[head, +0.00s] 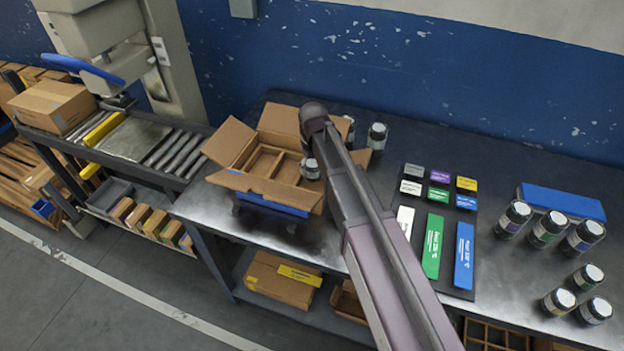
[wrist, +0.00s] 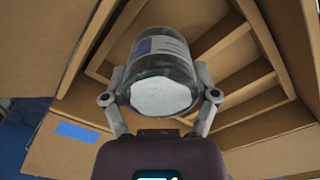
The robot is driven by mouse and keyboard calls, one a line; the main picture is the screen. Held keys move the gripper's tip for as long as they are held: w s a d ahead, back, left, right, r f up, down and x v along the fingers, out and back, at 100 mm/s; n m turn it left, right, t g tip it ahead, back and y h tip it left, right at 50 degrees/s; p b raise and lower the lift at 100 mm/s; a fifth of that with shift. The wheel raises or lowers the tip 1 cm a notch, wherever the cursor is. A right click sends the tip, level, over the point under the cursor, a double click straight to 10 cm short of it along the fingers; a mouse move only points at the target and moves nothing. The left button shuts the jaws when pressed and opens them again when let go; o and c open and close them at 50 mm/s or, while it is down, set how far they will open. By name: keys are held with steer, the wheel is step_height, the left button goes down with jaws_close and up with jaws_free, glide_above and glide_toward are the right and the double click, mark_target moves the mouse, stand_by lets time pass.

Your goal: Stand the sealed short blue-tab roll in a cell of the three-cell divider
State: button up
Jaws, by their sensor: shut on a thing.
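My gripper (wrist: 160,97) is shut on a short roll (wrist: 158,68). The roll has a dark wrapped side, a pale flat end facing the wrist camera and a blue patch on its label. In the head view the roll (head: 311,169) shows beside my arm, over the right side of an open cardboard box. The wooden-brown divider (head: 263,160) is inside this box; its slats and open cells also show behind the roll in the wrist view (wrist: 235,75). My arm hides the box's right part. I cannot tell which cell the roll is over.
The box's flaps (head: 229,141) are spread outward around it. Two more rolls (head: 377,136) stand behind my arm. Colored label plates (head: 432,245) lie to the right, with several rolls (head: 547,228) and a blue block (head: 562,201) beyond. A roller conveyor (head: 178,150) is at left.

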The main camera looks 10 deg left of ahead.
mark_target(313, 176)
steer(key=shift+f, duration=0.1)
stand_by(0.3)
steer(key=shift+f+b, duration=1.8)
steer(key=shift+b, duration=0.05)
steer(key=shift+f, duration=0.15)
steer(key=o, duration=1.1)
steer(key=shift+o, duration=0.2)
step_height(313, 176, up, 12)
steer(key=p, duration=1.2)
steer(key=shift+r, duration=0.2)
